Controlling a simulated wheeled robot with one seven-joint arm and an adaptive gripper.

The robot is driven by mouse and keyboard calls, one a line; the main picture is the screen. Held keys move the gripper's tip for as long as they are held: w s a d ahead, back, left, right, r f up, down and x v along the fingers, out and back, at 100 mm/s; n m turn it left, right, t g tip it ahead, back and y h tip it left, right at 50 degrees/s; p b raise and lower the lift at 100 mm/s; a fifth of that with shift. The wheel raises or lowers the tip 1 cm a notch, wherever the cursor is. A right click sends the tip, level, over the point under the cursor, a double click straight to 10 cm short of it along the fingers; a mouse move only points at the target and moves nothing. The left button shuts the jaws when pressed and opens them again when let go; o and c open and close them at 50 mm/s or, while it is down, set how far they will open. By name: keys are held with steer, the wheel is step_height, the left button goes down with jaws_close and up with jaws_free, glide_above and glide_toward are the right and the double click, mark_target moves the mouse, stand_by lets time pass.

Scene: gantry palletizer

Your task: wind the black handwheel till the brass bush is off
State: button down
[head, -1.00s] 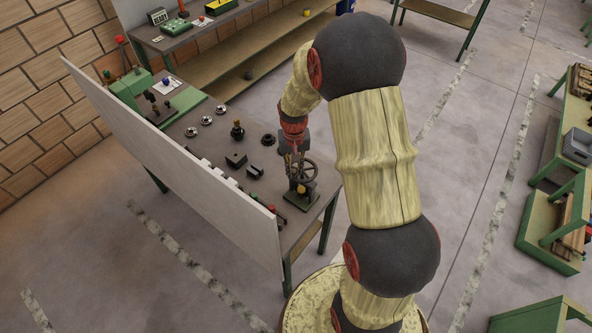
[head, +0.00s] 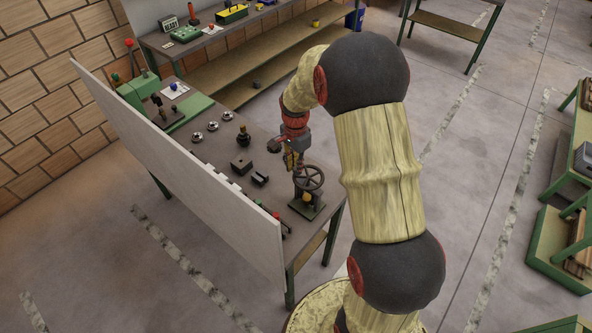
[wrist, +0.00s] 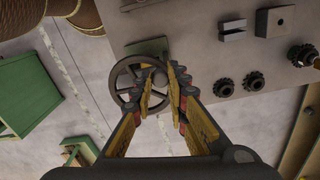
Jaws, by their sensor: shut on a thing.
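The black handwheel (head: 309,178) tops a small fixture with a green base (head: 306,211) near the bench's front right end. The wheel (wrist: 137,85) shows spoked in the wrist view. A small brass-yellow part (head: 307,198), perhaps the brass bush, sits below the wheel; the wrist view does not show it clearly. My gripper (head: 293,162) is at the wheel's far left edge in the head view. In the wrist view my gripper (wrist: 166,74) has its fingers on either side of the wheel's right rim, shut on it, with the left finger covering part of the wheel.
A pale upright panel (head: 175,165) runs along the bench's left side. A green machine (head: 150,100) stands at the far end.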

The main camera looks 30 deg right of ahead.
steer(key=m, duration=0.2)
steer(key=w+d+m, duration=0.1)
steer(key=shift+w+m+b, duration=0.1)
steer(key=shift+m+b, duration=0.25)
steer(key=shift+m, duration=0.05)
steer(key=m, duration=0.1)
steer(key=d+m, duration=0.1)
steer(key=shift+w+m, duration=0.25)
steer(key=shift+m, duration=0.05)
steer(key=m, duration=0.2)
steer(key=d+m, duration=0.1)
steer(key=m, duration=0.1)
steer(key=d+m+b, duration=0.1)
steer(key=m, duration=0.1)
steer(key=shift+w+d, duration=0.15)
steer(key=c, duration=1.7)
jaws_free()
steer(key=shift+c, duration=0.2)
steer(key=shift+r, duration=0.1)
step_height(320, 180, up, 12)
